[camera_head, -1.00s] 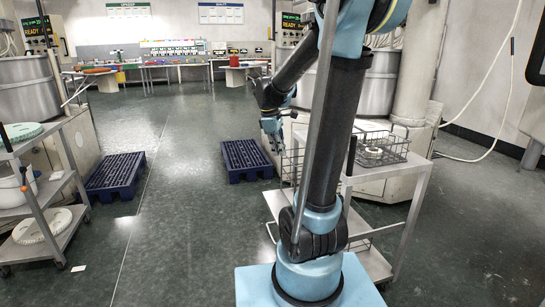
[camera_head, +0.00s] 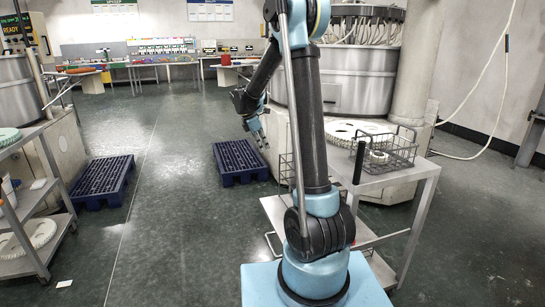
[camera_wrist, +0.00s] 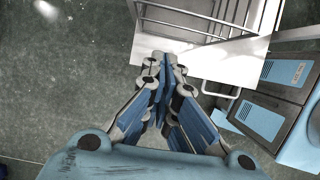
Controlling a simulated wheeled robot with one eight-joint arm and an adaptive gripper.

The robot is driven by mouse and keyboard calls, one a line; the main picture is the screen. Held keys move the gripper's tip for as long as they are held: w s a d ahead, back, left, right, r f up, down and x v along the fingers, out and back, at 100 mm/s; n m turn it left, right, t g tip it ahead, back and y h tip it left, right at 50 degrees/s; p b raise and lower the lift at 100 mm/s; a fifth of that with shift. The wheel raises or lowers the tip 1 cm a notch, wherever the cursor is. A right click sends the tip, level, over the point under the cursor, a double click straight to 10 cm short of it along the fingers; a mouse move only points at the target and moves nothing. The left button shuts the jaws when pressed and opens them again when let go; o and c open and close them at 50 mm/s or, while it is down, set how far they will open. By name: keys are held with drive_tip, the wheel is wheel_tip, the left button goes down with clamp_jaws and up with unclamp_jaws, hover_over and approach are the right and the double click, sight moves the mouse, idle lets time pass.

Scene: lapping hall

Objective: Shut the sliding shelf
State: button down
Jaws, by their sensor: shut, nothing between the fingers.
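The sliding shelf (camera_head: 273,208) is a pale sheet sticking out to the left, below the top of a metal trolley (camera_head: 395,178). A thin loop handle (camera_head: 270,242) hangs at its outer side. In the wrist view the shelf (camera_wrist: 205,62) is a white panel at the top, with a bent handle (camera_wrist: 235,98) at its lower right. My gripper (camera_head: 262,143) is shut and empty, left of the trolley and higher than the shelf in the head view. In the wrist view its fingertips (camera_wrist: 165,62) overlap the shelf's near left edge; contact cannot be told.
A wire basket (camera_wrist: 190,22) stands on the shelf and another (camera_head: 392,150) on the trolley top. Blue pallets lie on the floor, one (camera_head: 238,163) behind my gripper, one (camera_head: 103,182) further left. A second trolley (camera_head: 30,225) stands far left.

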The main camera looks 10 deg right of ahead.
drive_tip(key=d+r+x, duration=0.1)
drive_tip(key=d+x, duration=0.1)
drive_tip(key=x, duration=0.8)
drive_tip(key=shift+w+d+f, duration=0.2)
drive_tip(key=shift+w+f, duration=0.1)
